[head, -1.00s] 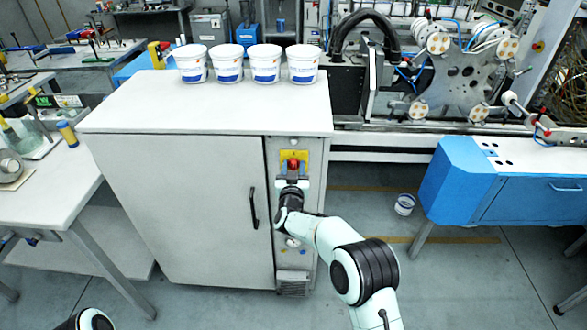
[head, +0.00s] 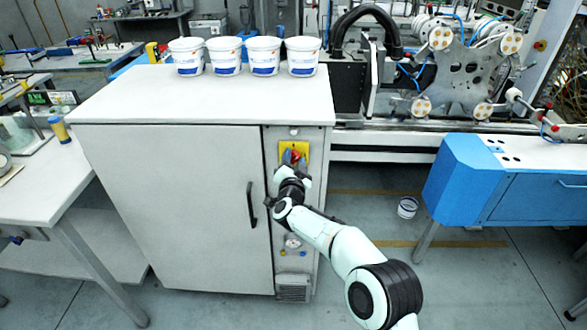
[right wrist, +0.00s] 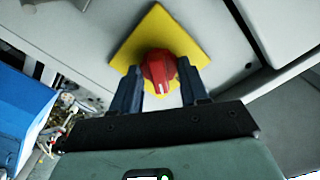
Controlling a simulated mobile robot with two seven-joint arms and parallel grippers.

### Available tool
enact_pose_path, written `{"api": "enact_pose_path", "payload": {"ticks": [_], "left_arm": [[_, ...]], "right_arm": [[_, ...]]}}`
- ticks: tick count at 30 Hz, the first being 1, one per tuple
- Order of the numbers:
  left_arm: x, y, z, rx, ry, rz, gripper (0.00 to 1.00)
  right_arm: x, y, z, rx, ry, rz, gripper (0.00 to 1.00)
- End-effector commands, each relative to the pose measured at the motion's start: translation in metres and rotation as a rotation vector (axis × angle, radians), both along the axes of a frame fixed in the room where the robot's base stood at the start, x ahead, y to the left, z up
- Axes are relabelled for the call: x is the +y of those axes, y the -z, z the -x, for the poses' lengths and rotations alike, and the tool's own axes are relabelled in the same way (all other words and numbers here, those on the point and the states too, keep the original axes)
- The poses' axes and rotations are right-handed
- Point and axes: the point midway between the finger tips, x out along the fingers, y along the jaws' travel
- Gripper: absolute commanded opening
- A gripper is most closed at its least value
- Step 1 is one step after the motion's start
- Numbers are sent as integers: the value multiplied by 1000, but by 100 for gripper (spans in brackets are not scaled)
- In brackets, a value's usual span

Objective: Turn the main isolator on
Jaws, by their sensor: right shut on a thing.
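The main isolator is a red rotary handle (right wrist: 160,72) on a yellow plate (right wrist: 127,52), on the narrow right-hand panel of the grey cabinet. In the head view the yellow plate (head: 285,146) shows around the handle (head: 299,159), which my gripper partly covers. My right gripper (right wrist: 160,82) is shut on the red handle, one dark finger on each side. In the right wrist view the plate looks rotated like a diamond. In the head view my right gripper (head: 293,165) looks tilted at the handle. My left gripper is not in view.
Four-sided grey cabinet (head: 170,200) has a black door handle (head: 251,204) left of the panel. Several white tubs (head: 265,57) stand on its top. A gauge-like round fitting (head: 292,242) sits lower on the panel. A blue cabinet (head: 460,180) stands to the right.

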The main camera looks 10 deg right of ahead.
Motion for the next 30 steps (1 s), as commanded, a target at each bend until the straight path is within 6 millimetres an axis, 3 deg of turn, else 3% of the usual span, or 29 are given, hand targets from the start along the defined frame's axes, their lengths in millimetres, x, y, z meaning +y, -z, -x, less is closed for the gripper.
{"api": "enact_pose_path", "payload": {"ticks": [3, 15, 30], "left_arm": [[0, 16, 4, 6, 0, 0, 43], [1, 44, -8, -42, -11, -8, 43], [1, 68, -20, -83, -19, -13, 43]], "right_arm": [[-2, 2, 0, -33, 2, -110, 14], [-2, 4, 0, -130, 2, -478, 14], [-2, 4, 0, -224, 0, -829, 14]]}}
